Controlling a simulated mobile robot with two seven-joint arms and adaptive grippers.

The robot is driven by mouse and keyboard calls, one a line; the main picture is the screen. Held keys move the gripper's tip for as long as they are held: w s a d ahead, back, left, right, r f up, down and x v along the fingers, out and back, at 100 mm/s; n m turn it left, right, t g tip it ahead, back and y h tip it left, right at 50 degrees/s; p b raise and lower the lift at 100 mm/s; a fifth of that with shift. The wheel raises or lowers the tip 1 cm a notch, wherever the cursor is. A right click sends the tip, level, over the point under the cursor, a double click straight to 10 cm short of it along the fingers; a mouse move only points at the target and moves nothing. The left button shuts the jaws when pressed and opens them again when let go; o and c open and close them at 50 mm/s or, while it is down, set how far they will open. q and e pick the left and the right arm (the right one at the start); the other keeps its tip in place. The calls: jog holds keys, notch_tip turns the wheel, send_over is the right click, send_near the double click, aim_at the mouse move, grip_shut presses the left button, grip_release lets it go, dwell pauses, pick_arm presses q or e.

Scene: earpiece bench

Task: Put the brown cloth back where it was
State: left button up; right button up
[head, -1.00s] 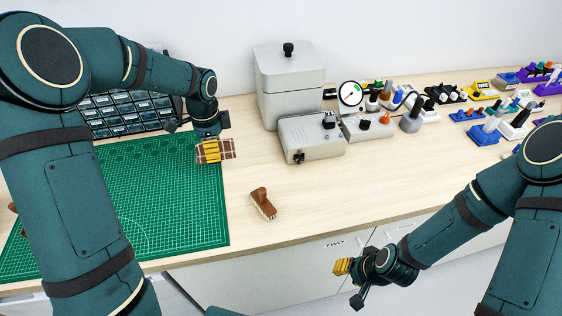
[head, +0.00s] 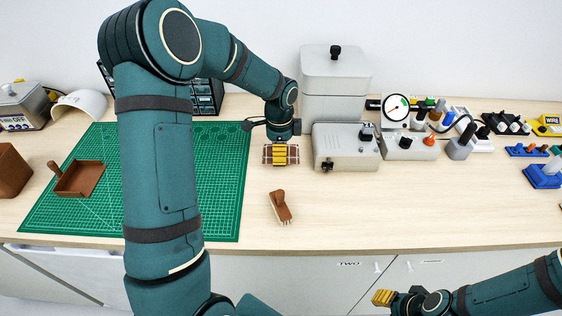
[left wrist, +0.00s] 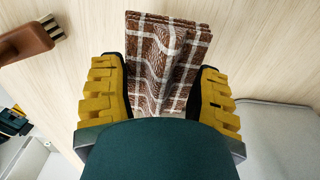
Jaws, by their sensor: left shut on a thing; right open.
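The brown checked cloth (head: 268,155) is at the bench just right of the green mat, in front of the grey lidded box. My left gripper (head: 281,153) points down and is shut on it. In the left wrist view the folded cloth (left wrist: 165,60) lies between the yellow fingers of my left gripper (left wrist: 160,95), with its near part hidden by the gripper body. I cannot tell whether the cloth touches the bench top. My right gripper (head: 383,298) is open and empty, low in front of the bench.
A wooden brush (head: 281,207) lies nearer the front edge, below the cloth. A grey device (head: 345,148) stands close to the right of the cloth, with the lidded box (head: 335,90) behind. The green mat (head: 222,215) bears a brown dustpan (head: 82,180). The front right bench is clear.

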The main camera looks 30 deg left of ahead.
pick_arm(q)
jog(key=shift+f+b, duration=0.3)
jog(key=shift+f, duration=1.7)
jog(key=shift+f, duration=0.15)
jog(key=o, duration=1.1)
notch_tip(320, 180, up, 12)
jog(key=shift+r+p, duration=0.2)
jog(key=shift+p, duration=0.75)
